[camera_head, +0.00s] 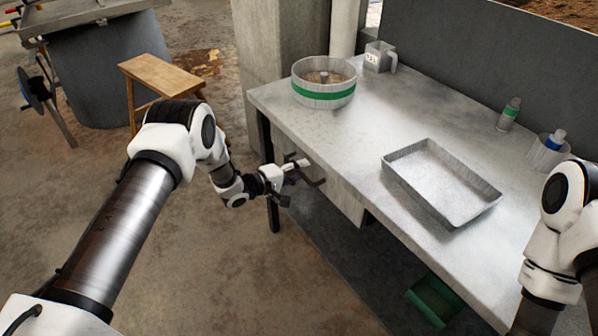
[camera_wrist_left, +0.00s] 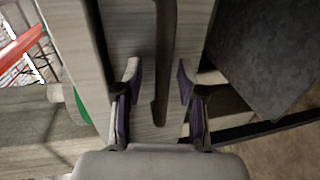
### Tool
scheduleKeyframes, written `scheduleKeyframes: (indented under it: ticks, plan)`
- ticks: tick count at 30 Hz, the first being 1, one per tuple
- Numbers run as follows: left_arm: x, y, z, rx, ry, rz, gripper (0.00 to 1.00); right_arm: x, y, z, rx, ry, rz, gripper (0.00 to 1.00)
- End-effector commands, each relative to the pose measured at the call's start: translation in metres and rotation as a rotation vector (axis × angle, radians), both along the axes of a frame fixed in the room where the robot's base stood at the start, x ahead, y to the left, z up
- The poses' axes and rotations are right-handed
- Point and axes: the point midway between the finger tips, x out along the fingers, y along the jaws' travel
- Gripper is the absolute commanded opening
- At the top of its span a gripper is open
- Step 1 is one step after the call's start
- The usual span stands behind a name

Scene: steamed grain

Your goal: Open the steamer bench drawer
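The steamer bench (camera_head: 350,130) is a grey metal table on the right of the head view. Its drawer front (camera_head: 343,193) is a pale panel below the left edge of the top. The drawer handle (camera_wrist_left: 165,50) is a dark bar running up the middle of the left wrist view. My left gripper (camera_head: 298,172) is at the drawer front. In the left wrist view its two fingers (camera_wrist_left: 158,85) are apart, one on each side of the handle, with gaps visible. My right gripper is out of view; only part of the right arm shows at the right edge.
On the bench are a round steamer with a green band (camera_head: 323,92), a clear measuring jug (camera_head: 380,57), a shallow metal tray (camera_head: 440,190) and small bottles (camera_head: 508,115). A wooden stool (camera_head: 160,80) stands behind my left arm. A green box (camera_head: 435,298) is under the bench.

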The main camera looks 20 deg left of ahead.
Motion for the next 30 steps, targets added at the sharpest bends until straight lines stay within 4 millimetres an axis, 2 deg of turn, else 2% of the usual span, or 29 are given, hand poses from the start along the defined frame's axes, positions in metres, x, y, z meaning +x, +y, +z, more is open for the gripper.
scheduleKeyframes:
  ticks: [3, 5, 6, 7, 20, 26, 30]
  plan:
    - [0.000, 0.000, 0.000, 0.001, 0.001, 0.001, 0.39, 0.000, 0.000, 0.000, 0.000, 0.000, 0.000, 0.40]
    - [0.000, 0.000, 0.000, 0.001, 0.001, 0.001, 0.18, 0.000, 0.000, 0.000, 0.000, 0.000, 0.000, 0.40]
    - [0.000, 0.000, 0.000, 0.001, 0.001, 0.001, 0.04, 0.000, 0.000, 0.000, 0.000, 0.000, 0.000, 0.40]
    - [0.000, 0.000, 0.000, 0.001, 0.001, 0.001, 0.00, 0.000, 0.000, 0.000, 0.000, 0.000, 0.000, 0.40]
    - [-0.008, 0.005, 0.000, 0.000, 0.004, -0.001, 0.00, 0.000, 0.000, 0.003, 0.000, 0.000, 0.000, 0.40]
    - [-0.030, 0.023, 0.001, 0.000, 0.006, 0.001, 0.00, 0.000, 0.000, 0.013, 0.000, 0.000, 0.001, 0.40]
    - [-0.055, 0.042, 0.001, -0.002, 0.008, 0.001, 0.00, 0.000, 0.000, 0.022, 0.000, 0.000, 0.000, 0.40]
